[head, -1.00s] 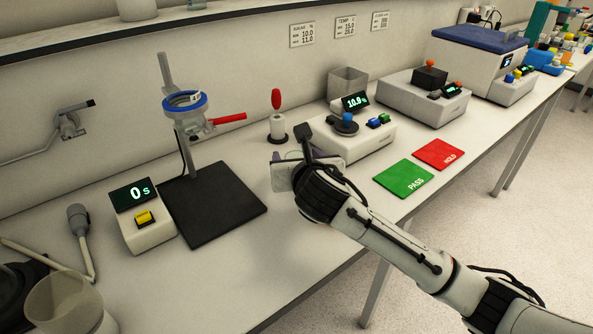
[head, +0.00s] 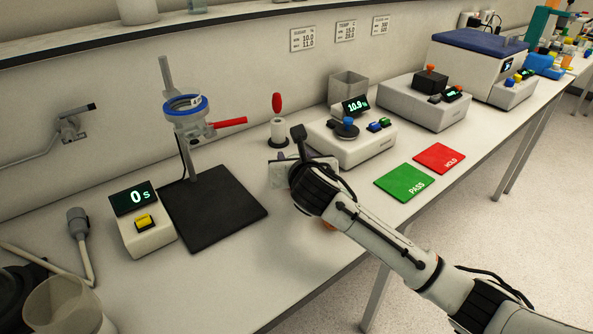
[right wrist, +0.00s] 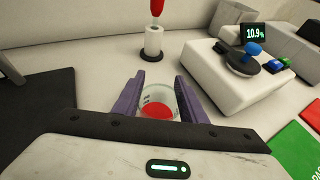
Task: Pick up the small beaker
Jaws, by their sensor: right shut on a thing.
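The small beaker (right wrist: 158,100) is clear glass with red contents. In the right wrist view it sits between the two purple fingers of my right gripper (right wrist: 166,84), which is shut on it. In the head view my right gripper (head: 312,190) is over the front part of the bench, left of the green PASS mat, and hides most of the beaker. Only a small orange-red patch shows beneath it. I cannot tell how far the beaker is from the bench top. My left gripper is not in view.
A white instrument (head: 352,143) reading 10.9 stands just beyond the gripper, near a red-topped stand (head: 278,122). Left are a black-based ring stand (head: 212,214) and a timer (head: 146,232). The green PASS mat (head: 405,182) and red HOLD mat (head: 440,158) are clear.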

